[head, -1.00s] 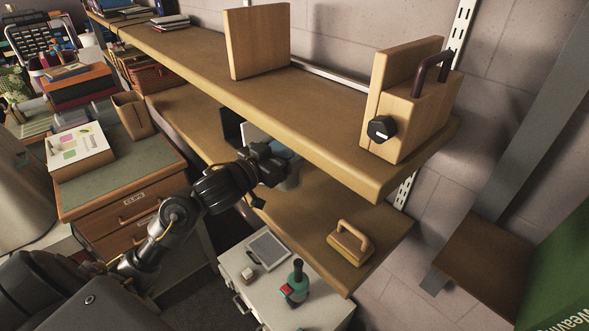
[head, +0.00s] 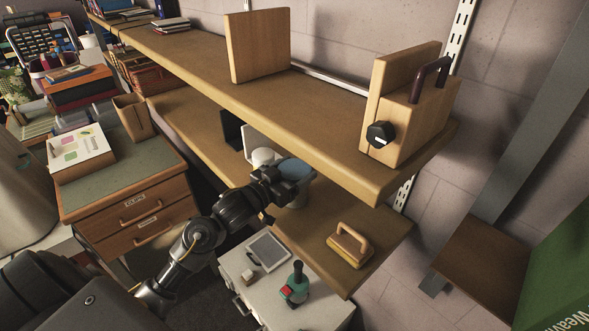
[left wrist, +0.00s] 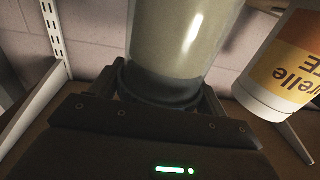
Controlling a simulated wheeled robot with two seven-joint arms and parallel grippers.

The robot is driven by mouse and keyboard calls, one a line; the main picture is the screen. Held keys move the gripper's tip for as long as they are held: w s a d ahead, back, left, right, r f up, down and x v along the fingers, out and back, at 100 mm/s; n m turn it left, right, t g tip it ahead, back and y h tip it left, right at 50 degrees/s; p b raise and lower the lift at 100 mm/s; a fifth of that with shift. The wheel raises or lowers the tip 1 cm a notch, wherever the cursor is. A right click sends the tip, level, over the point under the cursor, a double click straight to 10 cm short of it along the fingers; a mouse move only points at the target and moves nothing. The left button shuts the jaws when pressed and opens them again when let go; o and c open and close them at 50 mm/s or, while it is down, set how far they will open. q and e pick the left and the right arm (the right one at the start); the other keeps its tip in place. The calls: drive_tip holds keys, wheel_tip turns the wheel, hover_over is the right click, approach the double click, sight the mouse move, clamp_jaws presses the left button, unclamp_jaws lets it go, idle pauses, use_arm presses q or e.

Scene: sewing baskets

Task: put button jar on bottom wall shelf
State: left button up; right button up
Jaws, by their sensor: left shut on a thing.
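My left gripper (head: 287,184) is shut on the button jar, a pale container with a blue-grey top (head: 298,168). The gripper hides part of its body in the head view. In the left wrist view the jar (left wrist: 185,35) looks translucent and pale green, with a dark band between my fingers (left wrist: 160,90). The jar is at the front part of the bottom wall shelf (head: 325,208), under the upper shelf (head: 300,95). I cannot tell whether it touches the board. My right gripper is not in view.
On the bottom shelf, a white cylinder (head: 263,157) stands left of the jar and a wooden handled block (head: 350,246) lies right. A labelled can (left wrist: 280,70) is close beside the jar in the wrist view. Below stands a white cabinet (head: 310,316) with a green-and-black tool (head: 296,283).

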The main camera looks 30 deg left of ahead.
use_arm(q)
drive_tip(key=o, duration=1.2)
drive_tip(key=shift+f, duration=0.1)
drive_tip(key=shift+c, duration=0.2)
drive_tip(key=o, duration=0.4)
drive_tip(key=b+v, duration=0.2)
drive_tip(key=v, duration=1)
